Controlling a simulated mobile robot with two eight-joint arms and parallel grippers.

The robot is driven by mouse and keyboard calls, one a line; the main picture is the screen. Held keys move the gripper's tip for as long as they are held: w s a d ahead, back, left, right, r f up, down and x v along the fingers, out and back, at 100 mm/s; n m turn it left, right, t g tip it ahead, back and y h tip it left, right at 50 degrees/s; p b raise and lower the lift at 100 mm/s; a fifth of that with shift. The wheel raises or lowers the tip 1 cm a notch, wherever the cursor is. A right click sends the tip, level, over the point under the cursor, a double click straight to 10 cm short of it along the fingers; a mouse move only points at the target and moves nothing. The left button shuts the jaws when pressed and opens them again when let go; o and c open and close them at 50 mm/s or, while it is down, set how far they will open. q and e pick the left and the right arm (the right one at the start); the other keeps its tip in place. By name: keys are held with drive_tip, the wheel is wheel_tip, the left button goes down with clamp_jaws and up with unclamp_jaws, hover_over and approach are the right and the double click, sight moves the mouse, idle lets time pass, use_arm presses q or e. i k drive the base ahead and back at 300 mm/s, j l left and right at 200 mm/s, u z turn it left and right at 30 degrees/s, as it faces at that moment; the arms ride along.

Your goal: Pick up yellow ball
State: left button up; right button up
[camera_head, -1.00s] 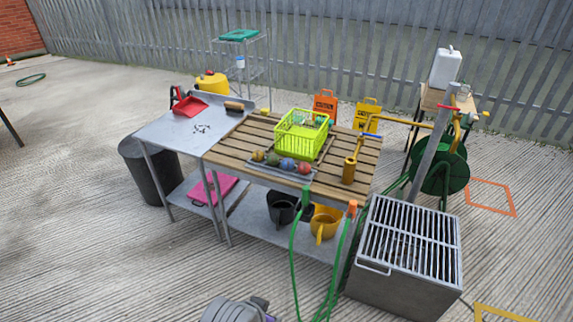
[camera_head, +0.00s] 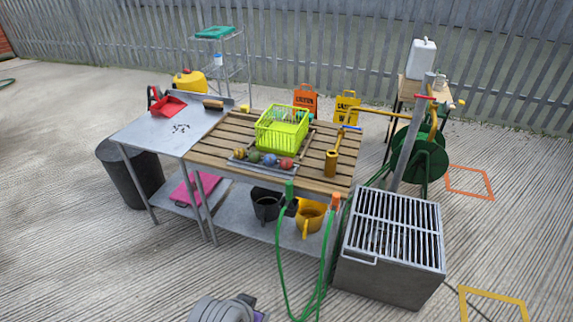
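A row of small balls lies in a shallow grey tray (camera_head: 233,163) at the front edge of the slatted wooden table top (camera_head: 213,147). The leftmost ball (camera_head: 239,153) looks dull yellow and is the likeliest yellow ball. Beside it are a greenish ball (camera_head: 254,157), a blue ball (camera_head: 270,160) and a red ball (camera_head: 286,164). The balls are small in view, so exact colours are hard to tell.
A lime-green basket (camera_head: 282,130) stands behind the balls. Green hoses (camera_head: 281,240) hang before the table.

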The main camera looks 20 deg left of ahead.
sight(239, 153)
drive_tip(key=i+l, duration=0.3)
drive_tip(key=l, duration=0.15)
drive_tip(key=i+l, duration=0.35)
drive_tip(key=i+j+u, duration=0.1)
drive_tip(key=u, duration=0.4)
drive_tip(key=i+j+u, duration=0.15)
drive_tip(key=u, duration=0.3)
drive_tip(key=i+j+u, duration=0.2)
drive_tip(key=u, duration=0.3)
drive_tip(key=i+j+u, duration=0.15)
drive_tip(key=i, duration=0.4)
drive_tip(key=i+j+u, duration=0.15)
drive_tip(key=i, duration=0.4)
drive_tip(key=l, duration=0.1)
